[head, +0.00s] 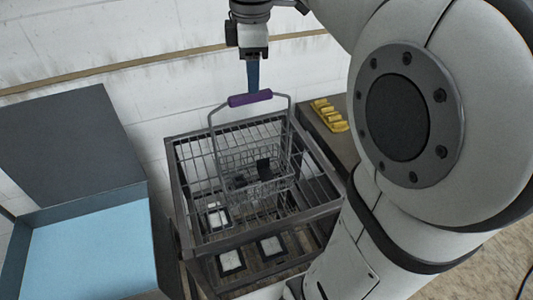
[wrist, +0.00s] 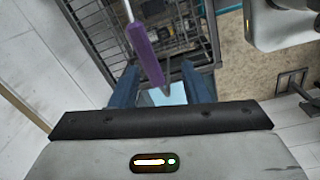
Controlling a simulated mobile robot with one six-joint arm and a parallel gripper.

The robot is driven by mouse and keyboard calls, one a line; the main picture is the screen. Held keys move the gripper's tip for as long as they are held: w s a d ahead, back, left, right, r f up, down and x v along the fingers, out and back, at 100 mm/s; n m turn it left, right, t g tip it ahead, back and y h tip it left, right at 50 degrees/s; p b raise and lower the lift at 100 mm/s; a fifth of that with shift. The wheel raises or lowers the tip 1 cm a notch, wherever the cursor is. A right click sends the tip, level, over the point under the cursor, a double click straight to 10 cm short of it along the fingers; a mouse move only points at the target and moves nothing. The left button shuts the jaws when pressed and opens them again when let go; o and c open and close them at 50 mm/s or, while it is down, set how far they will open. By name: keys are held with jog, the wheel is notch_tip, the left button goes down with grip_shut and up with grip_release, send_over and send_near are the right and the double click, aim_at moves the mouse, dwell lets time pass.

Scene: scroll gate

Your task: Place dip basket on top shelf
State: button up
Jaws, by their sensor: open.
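The dip basket (head: 255,165) is a wire basket with a tall wire handle and a purple grip (head: 250,98). In the head view it stands on the wire top shelf (head: 187,160) of a dark metal rack. Dark pieces lie in the basket. My gripper (head: 253,88) is just above the purple grip, pointing down. In the wrist view my gripper (wrist: 155,95) has its two blue fingers apart, with the purple grip (wrist: 145,52) ahead of and between them. The grip does not look clamped. I cannot tell whether a finger touches it.
A blue-lined open bin (head: 85,255) with a raised grey lid (head: 65,150) stands left of the rack. Flat framed pieces (head: 232,260) lie on the level below. Yellow items (head: 328,115) lie on a dark surface at right. A white wall is behind.

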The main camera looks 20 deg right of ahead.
jog(key=s+a+f+m+t, duration=0.1)
jog(key=s+f+m+t, duration=0.1)
jog(key=s+f+m, duration=1.1)
jog(key=shift+s+a+f+m+t, duration=0.25)
jog(key=shift+s+f+m+t, duration=0.15)
jog(key=shift+f+m, duration=0.55)
